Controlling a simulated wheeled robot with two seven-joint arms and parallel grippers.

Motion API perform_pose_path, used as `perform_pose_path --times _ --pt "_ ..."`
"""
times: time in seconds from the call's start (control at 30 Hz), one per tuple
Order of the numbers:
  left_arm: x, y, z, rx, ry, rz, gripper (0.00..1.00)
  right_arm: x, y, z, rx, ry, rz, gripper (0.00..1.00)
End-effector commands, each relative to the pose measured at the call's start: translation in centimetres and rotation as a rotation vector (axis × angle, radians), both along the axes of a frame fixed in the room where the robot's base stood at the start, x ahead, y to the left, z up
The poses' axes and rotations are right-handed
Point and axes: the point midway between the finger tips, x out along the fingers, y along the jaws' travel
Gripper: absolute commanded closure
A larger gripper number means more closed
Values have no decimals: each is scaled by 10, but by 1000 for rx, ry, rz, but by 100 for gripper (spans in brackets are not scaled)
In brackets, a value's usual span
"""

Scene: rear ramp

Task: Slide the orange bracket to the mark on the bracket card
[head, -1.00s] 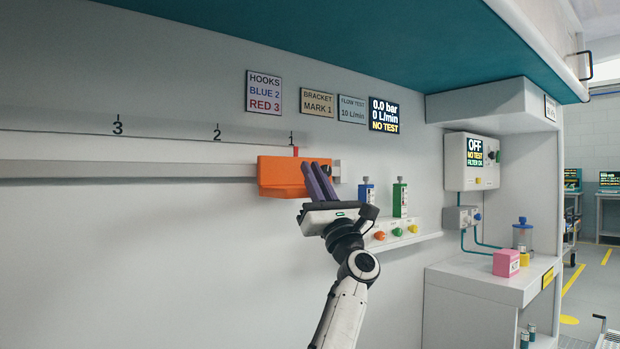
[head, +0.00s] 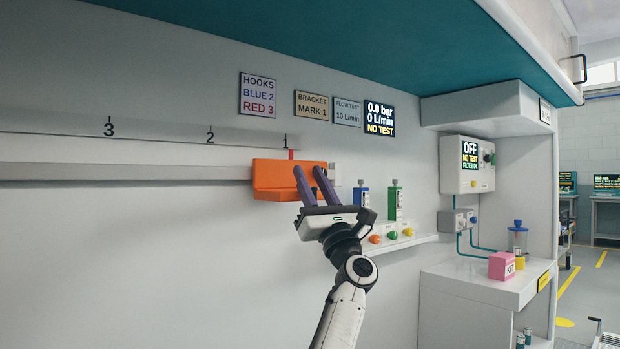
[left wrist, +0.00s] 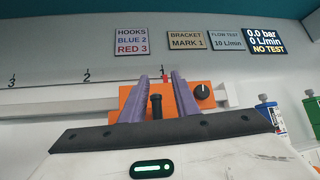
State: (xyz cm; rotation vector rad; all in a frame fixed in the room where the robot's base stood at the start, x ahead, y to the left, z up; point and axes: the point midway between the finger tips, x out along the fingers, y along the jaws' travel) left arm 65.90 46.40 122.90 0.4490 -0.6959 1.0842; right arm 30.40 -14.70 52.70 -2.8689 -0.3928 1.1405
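The orange bracket (head: 272,180) sits on the right end of the grey rail (head: 120,173). Its red pointer (head: 291,154) stands just below the mark 1 (head: 285,141), seemingly very slightly to its right. The bracket card (head: 311,104) reads "BRACKET MARK 1". My left gripper (head: 309,180) is open in front of the bracket's right part. In the left wrist view, its purple fingers stand on either side of a dark handle (left wrist: 156,107), with gaps visible. A black knob (left wrist: 203,92) is right of the fingers on the bracket. My right gripper is out of view.
A control box (head: 450,178) and a counter with a pink kit box (head: 502,265) are farther right. The wall below the rail is clear.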

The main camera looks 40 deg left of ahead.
Motion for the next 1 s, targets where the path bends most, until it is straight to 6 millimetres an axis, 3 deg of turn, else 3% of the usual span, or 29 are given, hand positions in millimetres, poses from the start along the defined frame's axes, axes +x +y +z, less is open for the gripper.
perform_pose_path --times 0.5,1.0 --pt "-25 -57 -63 0 2 -3 72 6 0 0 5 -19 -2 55" --pt "-29 -64 -69 0 0 -1 72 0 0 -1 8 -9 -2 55"
